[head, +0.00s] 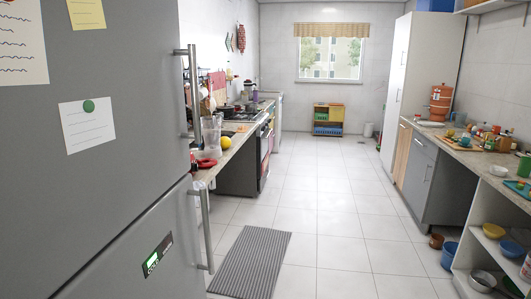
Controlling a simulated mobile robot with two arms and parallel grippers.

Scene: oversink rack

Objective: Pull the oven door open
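The oven (265,154) is built into the left counter run, beyond the fridge. I see its front at a steep angle, with a dark door and a light handle near the top. The door looks shut, though the angle makes this hard to judge. The hob (243,115) lies on the counter above it. Neither of my grippers shows in this view.
A grey fridge (120,190) fills the near left. A striped mat (250,262) lies before the left counter. The tiled aisle is clear toward a small shelf (328,119) under the window. At right are a counter (490,162), a blue bucket (449,254) and open shelves.

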